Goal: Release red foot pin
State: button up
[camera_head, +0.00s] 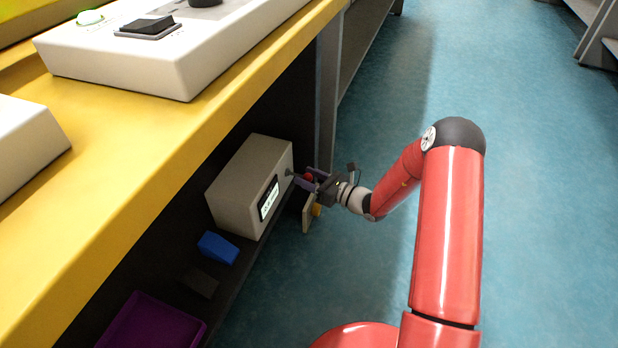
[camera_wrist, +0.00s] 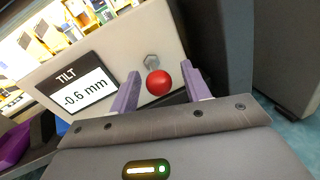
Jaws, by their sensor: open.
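The red foot pin shows as a round red knob (camera_wrist: 159,82) in front of a metal hex fitting (camera_wrist: 152,62) on the face of a beige box. In the head view the red knob (camera_head: 309,177) is small and partly covered by my gripper. My gripper (camera_wrist: 160,76) is open, with one purple finger on each side of the knob. Narrow gaps seem to show between the knob and both fingers. In the head view my gripper (camera_head: 305,181) is at the right end of the beige box (camera_head: 238,178). The box's display (camera_wrist: 75,92) reads TILT -0.6 mm.
The box stands on a dark shelf under a yellow counter (camera_head: 180,135). A blue block (camera_head: 218,248) and a purple tray (camera_head: 150,325) are nearer on the shelf. A grey upright (camera_head: 327,95) stands behind. The blue floor at right is clear.

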jog(key=v, duration=0.8)
jog(key=shift+p, duration=0.35)
jog(key=shift+a, duration=0.1)
jog(key=s+a+r+n+g+h+p, duration=0.2)
jog(key=s+r+n+g, duration=0.3)
jog(key=s+r+n, duration=0.3)
jog(key=s+a+r+n+g+h+p, duration=0.2)
jog(key=s+r+n+g, duration=0.35)
jog(key=r, duration=0.55)
jog(key=s+d+r+n+t+h+p, duration=0.4)
jog(key=s+d+r+n+t+h, duration=0.3)
jog(key=s+d+r+n+h, duration=0.4)
jog(key=s+d+r+n, duration=0.2)
jog(key=s+r, duration=0.3)
jog(key=s, duration=0.1)
jog(key=shift+c, duration=0.5)
